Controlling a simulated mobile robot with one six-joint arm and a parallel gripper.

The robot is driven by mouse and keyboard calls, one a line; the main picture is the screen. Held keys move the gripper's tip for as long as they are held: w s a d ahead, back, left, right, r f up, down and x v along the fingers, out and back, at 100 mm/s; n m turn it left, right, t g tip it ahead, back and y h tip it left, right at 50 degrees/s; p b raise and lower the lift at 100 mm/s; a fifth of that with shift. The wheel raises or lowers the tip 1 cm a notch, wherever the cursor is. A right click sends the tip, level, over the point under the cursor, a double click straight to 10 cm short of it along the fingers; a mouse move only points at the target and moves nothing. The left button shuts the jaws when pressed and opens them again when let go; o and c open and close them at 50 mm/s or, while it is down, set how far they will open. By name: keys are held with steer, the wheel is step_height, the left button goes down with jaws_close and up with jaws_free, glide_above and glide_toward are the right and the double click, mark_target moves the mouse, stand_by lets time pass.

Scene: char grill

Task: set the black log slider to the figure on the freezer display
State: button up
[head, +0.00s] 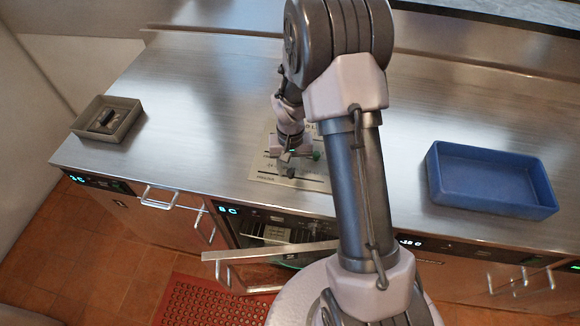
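The log plate (262,172) is a pale panel with printed lines and dark slots, lying on the steel counter and partly covered by my arm. My gripper (288,164) points down over the middle of the plate, at or just above its surface. A green knob (317,155) stands just right of the gripper. The black slider cannot be made out clearly, and whether the fingers are open or shut on anything is too small to tell. The display at the right (411,242) seems to read -18 C. Other displays read about 8 C (228,210) and 3 C (77,179).
A small grey-beige tray (128,122) holding a dark object sits at the counter's left end. An empty blue bin (490,205) stands at the right. A door (265,252) under the counter's middle hangs open. A red mat (205,302) lies on the floor. The counter left of the plate is clear.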

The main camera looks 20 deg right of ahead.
mark_target(290, 171)
step_height(290, 171, up, 17)
steer(key=p, duration=0.4)
steer(key=shift+r, duration=0.2)
steer(key=s+a+t+y+b, duration=0.1)
steer(key=s+a+t+b, duration=0.2)
steer(key=s+a+b, duration=0.3)
steer(key=s+a+r+t+y+b, duration=0.1)
steer(key=s+a+b, duration=0.5)
steer(key=s, duration=0.8)
steer(key=t+b, duration=0.1)
steer(key=b, duration=0.1)
steer(key=shift+s+a+t+b, duration=0.2)
steer(key=shift+t+b, duration=0.1)
steer(key=shift+t, duration=0.1)
